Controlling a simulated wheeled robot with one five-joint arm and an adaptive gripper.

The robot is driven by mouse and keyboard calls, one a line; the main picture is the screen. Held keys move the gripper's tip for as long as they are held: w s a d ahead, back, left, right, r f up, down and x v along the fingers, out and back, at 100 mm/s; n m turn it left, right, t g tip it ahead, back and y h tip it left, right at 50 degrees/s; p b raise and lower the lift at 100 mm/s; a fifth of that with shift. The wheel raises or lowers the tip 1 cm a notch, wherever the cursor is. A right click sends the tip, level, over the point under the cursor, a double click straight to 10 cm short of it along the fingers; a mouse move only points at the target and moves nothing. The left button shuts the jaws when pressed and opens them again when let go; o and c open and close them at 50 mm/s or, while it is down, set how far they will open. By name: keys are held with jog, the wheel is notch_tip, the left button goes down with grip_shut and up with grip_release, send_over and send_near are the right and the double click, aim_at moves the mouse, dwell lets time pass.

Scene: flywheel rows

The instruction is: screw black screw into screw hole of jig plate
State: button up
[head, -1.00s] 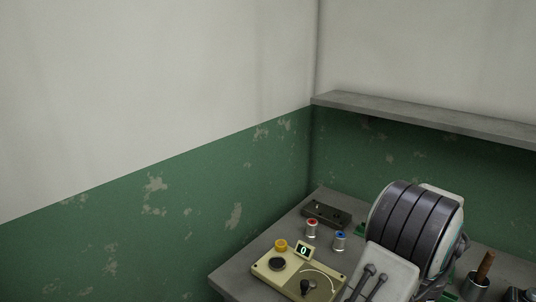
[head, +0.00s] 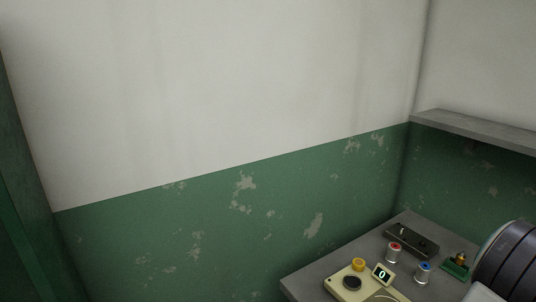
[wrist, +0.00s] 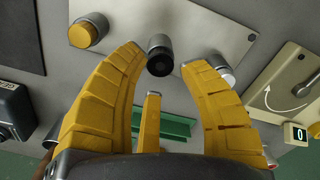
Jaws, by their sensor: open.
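In the wrist view my gripper (wrist: 165,62) is open, its yellow fingers spread. A metal cylinder with a black end, which looks like the black screw (wrist: 160,54), shows between the fingertips. I cannot tell whether they touch it. It appears over a light plate (wrist: 200,18), between a yellow-capped cylinder (wrist: 86,30) and a whitish one (wrist: 222,70) partly behind the right finger. I cannot tell whether this is the jig plate, and no screw hole is clearly visible. My gripper is not in the head view.
A shelf (head: 470,128) juts from the wall. The wrist view shows a green bar (wrist: 175,128).

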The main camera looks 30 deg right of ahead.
jog(key=shift+f, duration=0.1)
jog(key=shift+f+b, duration=1.2)
jog(key=shift+f, duration=0.25)
grip_shut()
jog(key=m, duration=0.5)
dwell(0.4)
jog(key=m, duration=0.4)
jog(key=shift+m, duration=0.4)
